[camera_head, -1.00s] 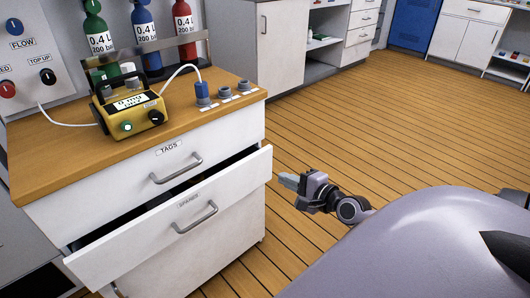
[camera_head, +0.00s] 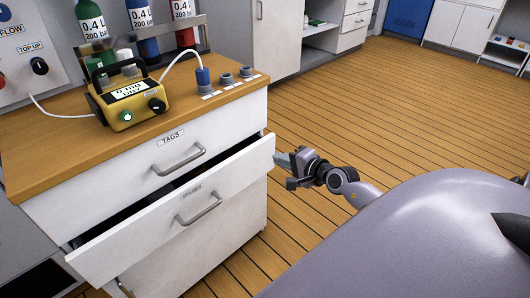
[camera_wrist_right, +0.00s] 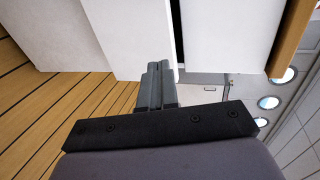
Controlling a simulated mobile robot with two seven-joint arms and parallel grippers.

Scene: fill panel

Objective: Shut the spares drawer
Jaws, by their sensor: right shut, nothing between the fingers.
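The spares drawer (camera_head: 170,228) is the lower drawer of the white cabinet, labelled SPARES, with a grey bar handle (camera_head: 198,208). It stands partly open, with a dark gap behind its front. My right gripper (camera_head: 280,160) is shut and empty, at the right end of the drawer front; I cannot tell whether it touches. In the right wrist view, the shut fingers (camera_wrist_right: 156,85) point at white panels, with a drawer panel (camera_wrist_right: 130,35) just beyond the tips. My left gripper is not in view.
The TAGS drawer (camera_head: 130,178) above is shut. On the wooden top (camera_head: 50,150) stand a yellow meter (camera_head: 128,95) with a white hose, and several grey fittings at the right edge. Gas bottles stand behind. The wooden floor (camera_head: 360,110) right of the cabinet is clear.

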